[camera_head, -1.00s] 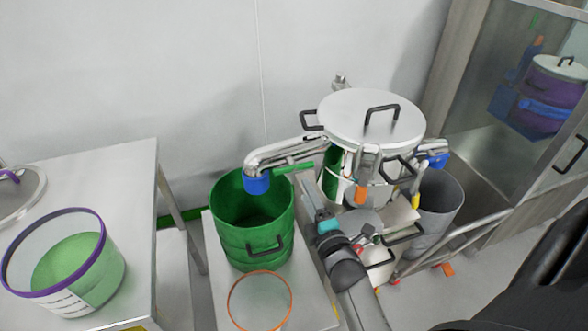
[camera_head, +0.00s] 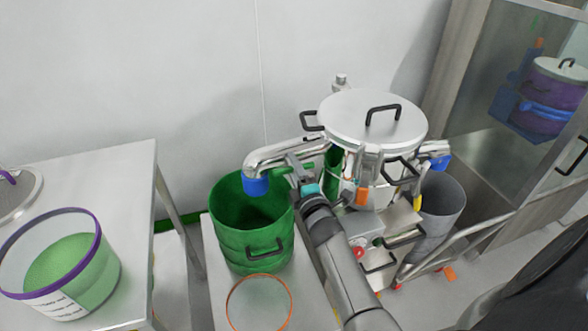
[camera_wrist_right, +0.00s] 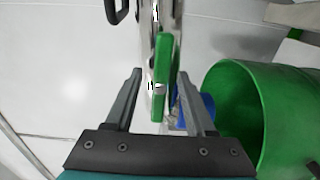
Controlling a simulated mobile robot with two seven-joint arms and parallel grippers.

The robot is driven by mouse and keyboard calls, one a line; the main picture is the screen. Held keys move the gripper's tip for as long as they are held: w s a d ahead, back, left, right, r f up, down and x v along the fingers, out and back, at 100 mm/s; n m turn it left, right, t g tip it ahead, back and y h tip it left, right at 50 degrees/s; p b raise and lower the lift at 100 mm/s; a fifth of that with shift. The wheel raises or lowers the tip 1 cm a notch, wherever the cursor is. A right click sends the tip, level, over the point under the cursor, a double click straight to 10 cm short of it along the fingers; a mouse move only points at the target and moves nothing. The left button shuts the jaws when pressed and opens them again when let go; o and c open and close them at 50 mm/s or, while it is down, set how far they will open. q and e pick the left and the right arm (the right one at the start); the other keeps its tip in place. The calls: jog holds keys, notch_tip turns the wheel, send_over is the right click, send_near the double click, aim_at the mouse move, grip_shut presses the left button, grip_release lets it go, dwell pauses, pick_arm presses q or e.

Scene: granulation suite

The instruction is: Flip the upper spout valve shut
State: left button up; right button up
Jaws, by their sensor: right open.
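The upper spout (camera_head: 275,156) is a bent metal pipe from the lidded vessel (camera_head: 372,118), with a blue mouth (camera_head: 256,186) over a green bucket (camera_head: 225,215). Its valve has a green lever handle (camera_head: 280,171), partly hidden by my right gripper (camera_head: 299,171). In the right wrist view the lever (camera_wrist_right: 163,75) lies lengthwise between the open fingers of my right gripper (camera_wrist_right: 157,76), with a gap on the left and little or none visible on the right. I cannot tell whether a finger touches it. My left gripper is out of view.
The green bucket stands on a bench with an orange ring (camera_head: 259,303) in front. A purple-rimmed tub (camera_head: 85,270) is on the left table (camera_head: 118,170). A grey bin (camera_head: 445,210) and metal rails stand right of the vessel. The wall lies close behind.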

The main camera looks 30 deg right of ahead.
jog(key=shift+c, duration=0.2)
grip_shut()
jog(key=shift+m, duration=0.3)
jog(key=m+p, duration=0.1)
jog(key=m, duration=0.3)
jog(key=shift+m, duration=0.3)
jog(key=m+p, duration=0.1)
jog(key=m, duration=0.3)
jog(key=shift+m+p, duration=0.3)
jog(key=m+p, duration=0.1)
jog(key=m, duration=0.3)
jog(key=shift+m, duration=2.1)
